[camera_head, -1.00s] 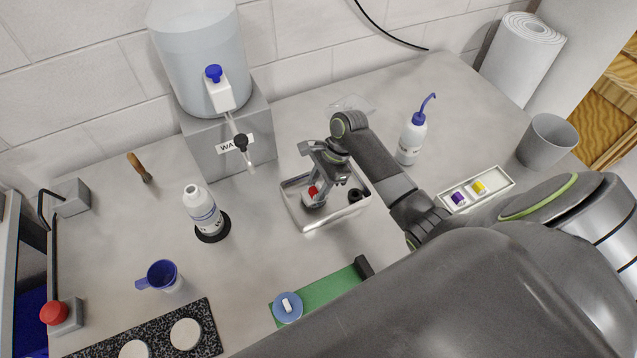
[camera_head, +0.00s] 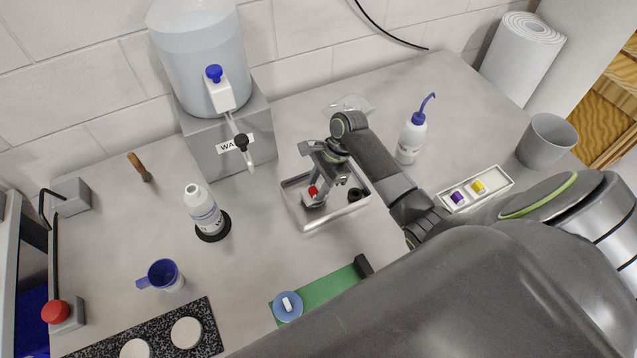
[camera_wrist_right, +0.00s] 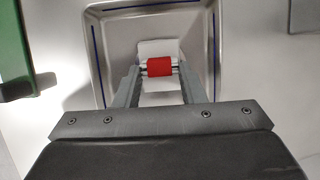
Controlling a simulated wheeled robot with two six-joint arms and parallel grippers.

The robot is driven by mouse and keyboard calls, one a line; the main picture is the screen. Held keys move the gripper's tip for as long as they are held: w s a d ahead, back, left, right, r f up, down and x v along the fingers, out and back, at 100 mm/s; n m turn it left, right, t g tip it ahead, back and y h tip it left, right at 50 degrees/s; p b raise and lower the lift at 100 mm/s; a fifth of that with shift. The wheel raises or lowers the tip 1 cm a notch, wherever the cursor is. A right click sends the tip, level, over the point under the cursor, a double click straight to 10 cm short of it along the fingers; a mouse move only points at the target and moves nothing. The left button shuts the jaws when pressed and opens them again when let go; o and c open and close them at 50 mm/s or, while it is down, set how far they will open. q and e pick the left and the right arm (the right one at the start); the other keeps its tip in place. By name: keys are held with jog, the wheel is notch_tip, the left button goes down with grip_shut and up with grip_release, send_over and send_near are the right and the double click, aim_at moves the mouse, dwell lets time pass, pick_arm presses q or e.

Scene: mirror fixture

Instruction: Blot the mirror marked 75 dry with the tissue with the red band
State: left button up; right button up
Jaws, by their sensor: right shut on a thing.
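My right gripper (camera_head: 314,188) reaches down into a shallow metal tray (camera_head: 337,220) and is shut on the white tissue with the red band (camera_wrist_right: 160,67). In the right wrist view, the red band sits between the fingertips and white tissue shows on both sides of it, over the tray floor. The red band also shows in the head view (camera_head: 313,191). No mark reading 75 can be made out, so I cannot tell which thing is that mirror. My left gripper is not in view.
A black part (camera_head: 355,194) lies in the tray at right. A wash bottle (camera_head: 411,140) and a white box (camera_head: 497,186) stand to the right. A white bottle (camera_head: 203,208), blue mug (camera_head: 166,274) and water dispenser (camera_head: 222,125) stand left.

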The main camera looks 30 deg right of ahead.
jog(key=shift+f+p, duration=0.1)
jog(key=shift+p, duration=0.3)
dwell(1.4)
notch_tip(320, 180, up, 3)
jog(key=p, duration=0.3)
jog(key=shift+f, duration=0.15)
jog(key=shift+r, duration=2.2)
